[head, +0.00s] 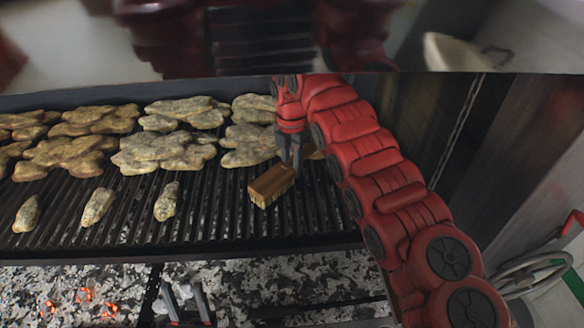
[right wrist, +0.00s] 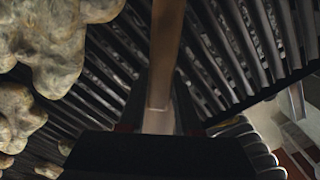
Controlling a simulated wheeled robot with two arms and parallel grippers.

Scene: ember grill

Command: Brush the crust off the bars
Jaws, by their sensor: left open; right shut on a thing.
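The grill bars (head: 225,215) run front to back across the grate. The brush (head: 271,185) has a wooden block with pale bristles facing down at the bare right part of the bars; I cannot tell whether they touch. My right gripper (head: 297,160) is shut on its handle, which also shows in the right wrist view (right wrist: 165,70). My left gripper (head: 187,301) is open and empty, low in the head view, in front of the grate above the coals. I cannot make out a separate crust on the dark bars.
Lumpy browned pieces of food (head: 165,150) cover the back and left of the grate, with several smaller ones (head: 98,206) in front. Grey coals with glowing embers (head: 85,295) lie below. A chain (head: 458,130) and a handwheel (head: 530,275) are at the right.

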